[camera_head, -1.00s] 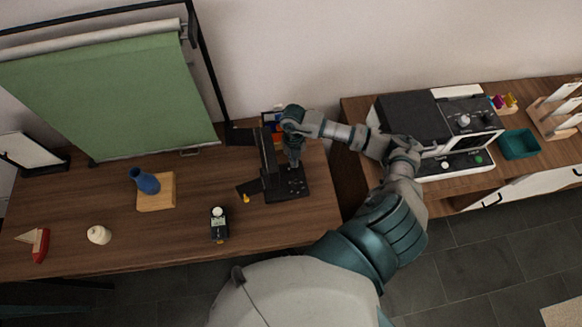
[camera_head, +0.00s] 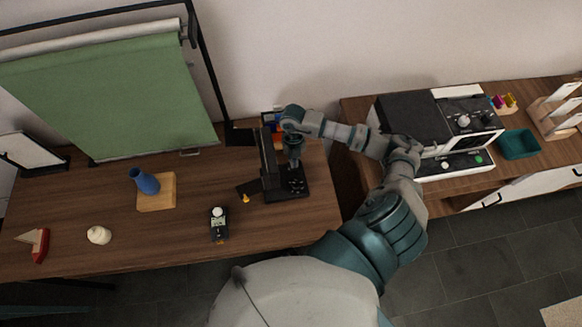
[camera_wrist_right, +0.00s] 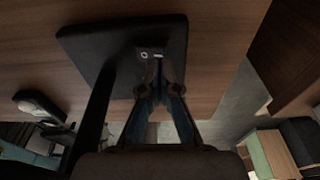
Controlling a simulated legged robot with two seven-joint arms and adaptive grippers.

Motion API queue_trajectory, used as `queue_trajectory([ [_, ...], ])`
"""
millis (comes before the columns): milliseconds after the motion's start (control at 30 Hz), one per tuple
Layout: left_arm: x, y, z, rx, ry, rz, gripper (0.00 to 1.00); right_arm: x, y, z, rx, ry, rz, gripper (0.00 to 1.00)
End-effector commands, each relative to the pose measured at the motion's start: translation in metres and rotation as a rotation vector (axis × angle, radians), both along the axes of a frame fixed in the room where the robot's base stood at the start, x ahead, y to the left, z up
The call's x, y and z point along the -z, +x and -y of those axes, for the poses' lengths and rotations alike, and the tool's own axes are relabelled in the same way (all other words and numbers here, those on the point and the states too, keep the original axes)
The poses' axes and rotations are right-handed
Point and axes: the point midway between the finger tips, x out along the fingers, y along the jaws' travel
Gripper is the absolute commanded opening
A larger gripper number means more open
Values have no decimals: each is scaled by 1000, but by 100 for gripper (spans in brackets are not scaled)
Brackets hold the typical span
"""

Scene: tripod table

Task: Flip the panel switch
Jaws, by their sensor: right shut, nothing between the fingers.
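A black device (camera_head: 267,167) with an upright panel and a flat base (camera_head: 297,192) stands near the right end of the wooden table. In the right wrist view the dark base (camera_wrist_right: 85,45) carries a small switch with light marks (camera_wrist_right: 152,53). My right gripper (camera_head: 293,163) points down over the base, and its fingers (camera_wrist_right: 158,85) are shut and empty. The fingertips are close to the switch; I cannot tell if they touch it, and they partly hide it. The switch's position cannot be made out. My left gripper is not in view.
A small dark device with a white knob (camera_head: 219,224), a blue vase (camera_head: 145,181) on a wooden board, a white lump (camera_head: 99,235) and a toy boat (camera_head: 39,245) stand leftward. A machine (camera_head: 466,120) and teal tray (camera_head: 519,144) stand on the right cabinet.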

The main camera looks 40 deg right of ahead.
Motion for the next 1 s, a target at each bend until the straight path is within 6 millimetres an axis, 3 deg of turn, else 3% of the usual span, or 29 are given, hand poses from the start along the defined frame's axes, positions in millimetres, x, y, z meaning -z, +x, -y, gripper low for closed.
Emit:
queue_trajectory([
  [1000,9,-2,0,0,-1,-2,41,14,0,0,0,0,0,0],
])
